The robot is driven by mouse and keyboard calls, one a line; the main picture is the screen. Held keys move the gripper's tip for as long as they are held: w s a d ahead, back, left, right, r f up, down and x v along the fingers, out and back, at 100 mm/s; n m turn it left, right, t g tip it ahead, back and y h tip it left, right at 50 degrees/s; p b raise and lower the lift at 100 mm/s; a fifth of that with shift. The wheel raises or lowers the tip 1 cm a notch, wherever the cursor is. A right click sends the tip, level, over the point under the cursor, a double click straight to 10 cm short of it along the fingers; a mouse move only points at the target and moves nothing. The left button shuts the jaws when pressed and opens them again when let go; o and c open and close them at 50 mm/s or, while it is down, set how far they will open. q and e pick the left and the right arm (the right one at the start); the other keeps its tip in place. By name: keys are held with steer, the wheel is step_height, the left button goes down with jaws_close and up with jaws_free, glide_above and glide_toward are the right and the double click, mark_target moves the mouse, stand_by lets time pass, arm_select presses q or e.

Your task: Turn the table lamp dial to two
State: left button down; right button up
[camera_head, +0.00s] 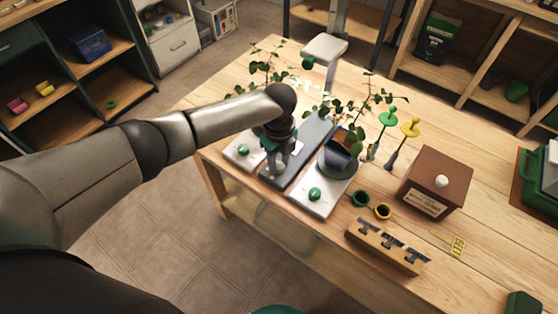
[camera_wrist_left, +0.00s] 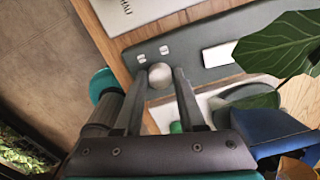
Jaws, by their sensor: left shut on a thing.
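The table lamp (camera_head: 325,50) has a white head on a pale post, above a long dark grey base (camera_head: 315,133) at the table's left end. The base also shows in the left wrist view (camera_wrist_left: 190,45). Its dial (camera_wrist_left: 160,74) is a round silver knob near the base's front end. Two small white marks (camera_wrist_left: 141,58) sit beside the dial; I cannot read them. My left gripper (camera_head: 275,174) points down over the front of the base. In the left wrist view its fingers (camera_wrist_left: 160,82) are shut on the dial, one on each side. My right gripper is not in view.
White trays with green knobs (camera_head: 314,194) flank the base. Green and yellow stakes, a brown box (camera_head: 436,182) and a wooden rack (camera_head: 386,247) stand farther right.

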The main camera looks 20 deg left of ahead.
mark_target(279, 165)
arm_select(q)
steer(key=c, duration=0.5)
jaws_free()
step_height(279, 165, up, 15)
steer(key=p, duration=0.2)
steer(key=shift+r+p, duration=0.15)
steer(key=shift+p, duration=0.15)
